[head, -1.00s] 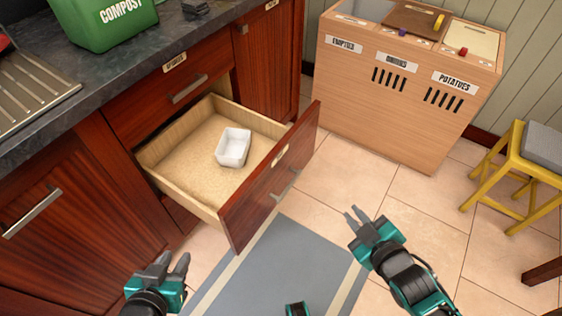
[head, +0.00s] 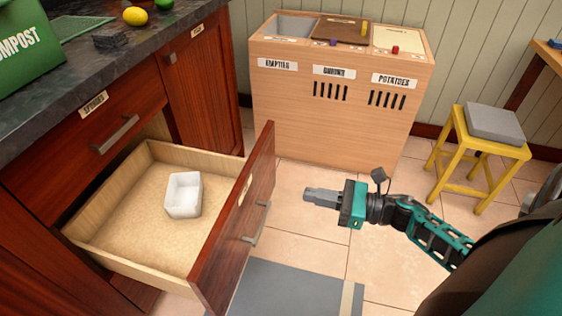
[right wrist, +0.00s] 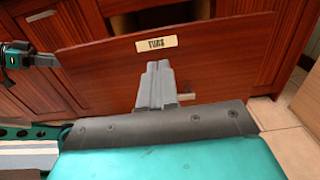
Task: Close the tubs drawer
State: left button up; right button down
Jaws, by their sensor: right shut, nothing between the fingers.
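The tubs drawer (head: 222,238) stands open, pulled well out from the red-brown cabinet. Its front has a metal bar handle (head: 258,225), and its label reads TUBS in the right wrist view (right wrist: 156,43). A white tub (head: 184,195) lies inside on the drawer floor. My right gripper (head: 308,194) is shut and empty. It points left at the outer face of the drawer front, with a gap between them in the head view. In the right wrist view, its fingers (right wrist: 158,66) overlap the front below the label. My left gripper (right wrist: 42,59) seems to show small at that view's left edge, jaws unclear.
A wooden bin unit (head: 330,120) stands behind, right of the drawer. A yellow stool (head: 476,150) with a grey seat is at the right. A grey mat (head: 290,289) lies on the tiles in front of the drawer. A worktop (head: 65,95) runs above, with a closed drawer below it.

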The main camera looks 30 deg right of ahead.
aim_at(246, 181)
jog(key=x, duration=1.3)
pick_arm(q)
jog(key=shift+s+d+f, duration=0.1)
jog(key=shift+s+f, duration=0.15)
pick_arm(e)
jog(key=shift+a, duration=0.1)
pick_arm(q)
jog(key=shift+f, duration=0.1)
pick_arm(e)
jog(key=shift+w, duration=0.1)
